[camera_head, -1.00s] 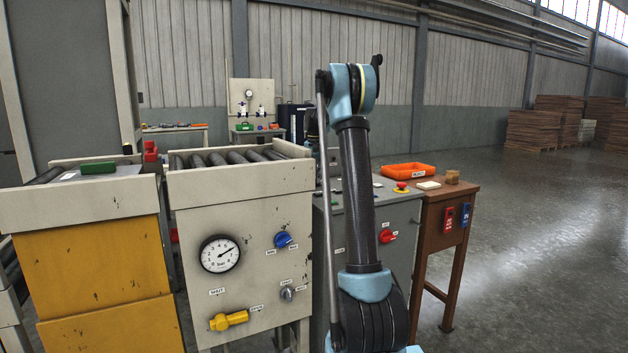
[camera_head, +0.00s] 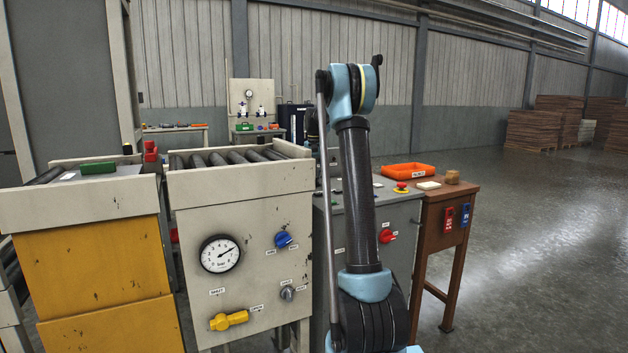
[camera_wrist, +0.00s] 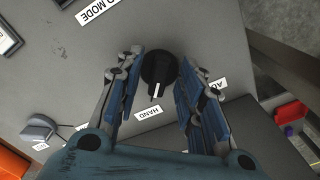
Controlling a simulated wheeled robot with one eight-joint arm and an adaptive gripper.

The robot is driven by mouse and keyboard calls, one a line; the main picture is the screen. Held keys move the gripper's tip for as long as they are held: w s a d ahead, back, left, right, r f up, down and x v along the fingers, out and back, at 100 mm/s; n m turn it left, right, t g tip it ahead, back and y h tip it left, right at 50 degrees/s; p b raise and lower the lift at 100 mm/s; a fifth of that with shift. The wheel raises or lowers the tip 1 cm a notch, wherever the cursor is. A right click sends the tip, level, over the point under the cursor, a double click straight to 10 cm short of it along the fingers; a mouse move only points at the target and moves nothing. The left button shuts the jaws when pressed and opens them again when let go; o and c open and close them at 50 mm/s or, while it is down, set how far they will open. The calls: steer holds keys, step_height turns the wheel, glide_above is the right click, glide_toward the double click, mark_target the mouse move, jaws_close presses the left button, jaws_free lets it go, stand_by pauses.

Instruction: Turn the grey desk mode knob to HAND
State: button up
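In the wrist view the black mode knob (camera_wrist: 158,68) with a white pointer stands on the grey desk top (camera_wrist: 210,40). The pointer is turned toward the HAND label (camera_wrist: 148,113), near its right end. Another label (camera_wrist: 218,87), partly cut off by a finger and starting with "A", lies to the right. The MODE label (camera_wrist: 97,10) is at the top.
A red emergency button (camera_head: 401,188) stands on the desk and a red switch (camera_head: 387,236) is on its front. A brown table (camera_head: 452,195) with an orange tray (camera_head: 407,170) is at right. A cream roller cabinet (camera_head: 240,185) stands left of my arm.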

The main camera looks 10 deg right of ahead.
step_height(320, 180, up, 12)
stand_by(0.6)
